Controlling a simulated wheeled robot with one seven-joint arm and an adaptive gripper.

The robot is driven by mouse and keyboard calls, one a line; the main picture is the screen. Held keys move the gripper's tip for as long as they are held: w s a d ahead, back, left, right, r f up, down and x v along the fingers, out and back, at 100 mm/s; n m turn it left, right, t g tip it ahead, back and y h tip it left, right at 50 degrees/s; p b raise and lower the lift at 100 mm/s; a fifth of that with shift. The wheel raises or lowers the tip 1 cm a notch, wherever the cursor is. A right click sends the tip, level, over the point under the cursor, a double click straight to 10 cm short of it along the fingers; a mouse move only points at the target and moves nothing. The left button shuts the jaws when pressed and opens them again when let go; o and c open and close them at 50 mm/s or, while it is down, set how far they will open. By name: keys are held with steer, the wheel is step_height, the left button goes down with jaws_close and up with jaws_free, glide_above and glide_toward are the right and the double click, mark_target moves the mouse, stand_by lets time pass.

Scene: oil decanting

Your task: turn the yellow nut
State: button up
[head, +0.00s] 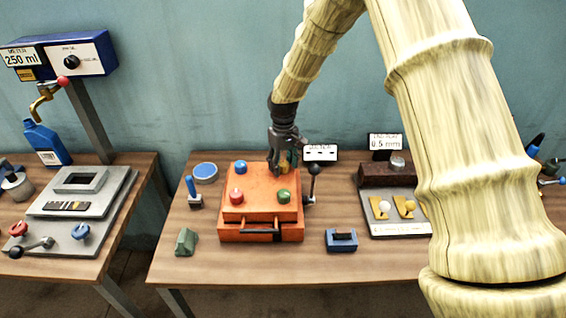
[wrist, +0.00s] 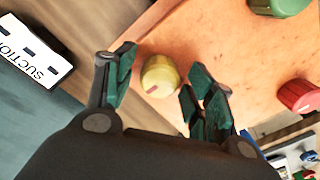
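The yellow nut (wrist: 160,76) is a round knob with a red mark on its face, on the top of the orange box (wrist: 235,60). In the wrist view it lies between the two green-padded fingers of my gripper (wrist: 163,92). The fingers are open, with a visible gap on each side of the nut. In the head view my gripper (head: 285,160) is over the back right corner of the orange box (head: 262,215) and mostly hides the nut.
Blue (head: 240,167), red (head: 236,195) and green (head: 284,196) knobs stand on the same box. A black-knobbed lever (head: 313,175) rises at its right side. A white sign (head: 320,153) stands behind. A blue block (head: 341,240) and a green wedge (head: 186,242) sit in front.

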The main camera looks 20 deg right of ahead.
mark_target(283, 163)
steer(key=shift+w+r, duration=0.1)
steer(key=shift+r, duration=0.15)
steer(key=shift+r, duration=0.25)
step_height(283, 163, up, 11)
stand_by(0.4)
steer(key=shift+r, duration=0.15)
